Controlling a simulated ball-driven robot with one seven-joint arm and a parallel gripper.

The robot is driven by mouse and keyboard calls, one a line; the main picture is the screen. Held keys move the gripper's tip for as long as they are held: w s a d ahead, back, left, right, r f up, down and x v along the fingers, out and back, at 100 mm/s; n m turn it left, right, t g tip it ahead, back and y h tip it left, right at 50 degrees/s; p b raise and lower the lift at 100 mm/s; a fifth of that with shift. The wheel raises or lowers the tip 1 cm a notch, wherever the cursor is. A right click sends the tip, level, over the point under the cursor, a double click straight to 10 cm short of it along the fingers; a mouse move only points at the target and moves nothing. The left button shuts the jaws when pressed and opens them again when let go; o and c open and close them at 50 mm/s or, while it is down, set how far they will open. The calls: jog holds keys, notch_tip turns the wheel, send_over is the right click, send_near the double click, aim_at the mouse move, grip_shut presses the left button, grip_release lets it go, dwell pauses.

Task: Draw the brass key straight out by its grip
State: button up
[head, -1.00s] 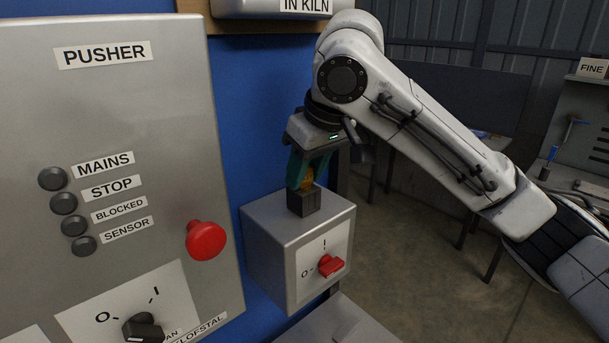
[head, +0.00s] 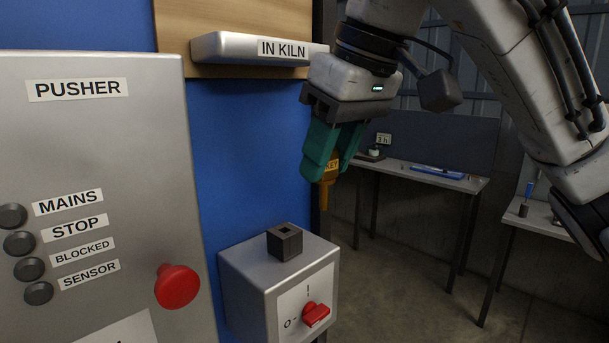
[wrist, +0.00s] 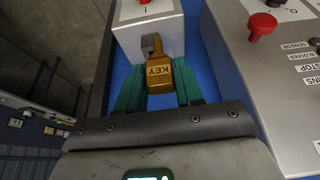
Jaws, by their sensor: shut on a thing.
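The brass key (head: 328,180) is clear of its lock block and hangs with its shank downward between my fingers. My gripper (head: 330,165) is shut on the key's grip, which reads "KEY" in the wrist view (wrist: 159,72). The green fingers press on both sides of it. The dark square lock block (head: 284,243) sits on top of a grey switch box (head: 262,275), and its slot is empty. The key is above and to the right of the block in the head view, apart from it.
The grey pusher panel (head: 110,140) with a red button (head: 177,286) stands at the left. An "IN KILN" ledge (head: 258,48) is above. A bench (head: 440,177) stands behind at the right.

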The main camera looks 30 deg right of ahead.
jog(key=a+p+v, duration=0.1)
jog(key=p+v, duration=0.4)
jog(key=v, duration=0.2)
jog(key=shift+r+p, duration=0.35)
jog(key=shift+r, duration=0.05)
dwell(0.9)
